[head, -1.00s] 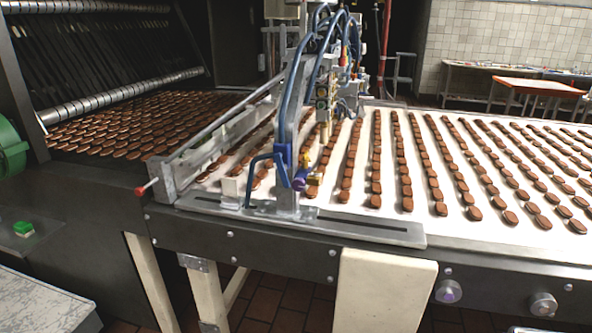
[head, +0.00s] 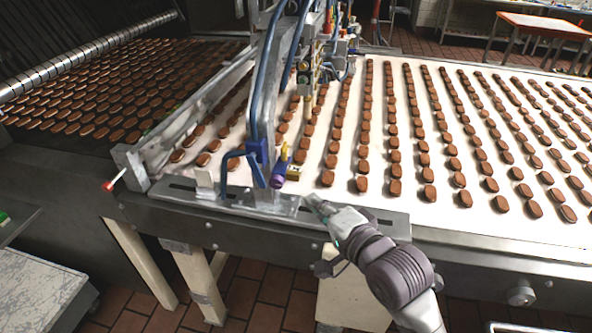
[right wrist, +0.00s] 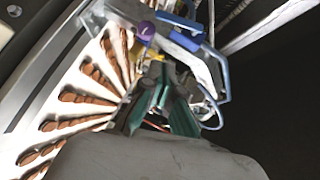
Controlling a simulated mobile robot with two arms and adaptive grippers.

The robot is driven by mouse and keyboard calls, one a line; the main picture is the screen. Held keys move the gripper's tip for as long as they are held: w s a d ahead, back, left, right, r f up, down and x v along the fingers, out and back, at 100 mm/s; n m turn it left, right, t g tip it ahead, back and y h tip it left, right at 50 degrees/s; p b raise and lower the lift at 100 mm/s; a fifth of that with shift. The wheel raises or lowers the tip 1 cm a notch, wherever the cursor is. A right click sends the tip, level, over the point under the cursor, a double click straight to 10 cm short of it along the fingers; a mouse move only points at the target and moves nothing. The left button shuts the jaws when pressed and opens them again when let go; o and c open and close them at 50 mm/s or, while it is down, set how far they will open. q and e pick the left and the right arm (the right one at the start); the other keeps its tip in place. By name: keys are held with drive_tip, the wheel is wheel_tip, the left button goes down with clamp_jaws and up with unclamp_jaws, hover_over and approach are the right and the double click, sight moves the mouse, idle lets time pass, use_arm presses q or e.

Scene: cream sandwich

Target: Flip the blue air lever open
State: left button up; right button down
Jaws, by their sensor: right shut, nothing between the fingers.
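The blue air lever (head: 258,165) sits on the metal upright at the near edge of the conveyor, beside a purple-ended fitting (head: 280,172). Blue parts of this fixture (right wrist: 217,72) also show in the right wrist view, above and to the right of the fingers, with the purple end (right wrist: 146,30) near the top. My right gripper (head: 312,204) is in front of the conveyor's near edge, to the right of and a little below the lever. It is shut and empty, apart from the lever in the head view. My left gripper is not in view.
Rows of brown sandwich biscuits (head: 395,157) lie on the white conveyor belt (head: 445,178). Blue hoses (head: 266,75) rise above the lever. A red-tipped rod (head: 114,180) sticks out at the left. The slotted metal rail (head: 385,226) runs along the near edge.

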sight(258, 170)
drive_tip(key=p+x, duration=0.1)
drive_tip(key=x, duration=0.3)
drive_tip(key=a+p+x, duration=0.1)
drive_tip(key=x, duration=0.3)
drive_tip(key=s+a+p+x, duration=0.1)
drive_tip(key=x, duration=0.3)
drive_tip(key=shift+s+a, duration=0.1)
drive_tip(key=shift+a+f, duration=0.2)
drive_tip(key=shift+a, duration=0.2)
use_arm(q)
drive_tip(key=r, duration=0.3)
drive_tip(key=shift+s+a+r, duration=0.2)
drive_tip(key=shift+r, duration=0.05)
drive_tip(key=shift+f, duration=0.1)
use_arm(e)
drive_tip(key=shift+f, duration=0.1)
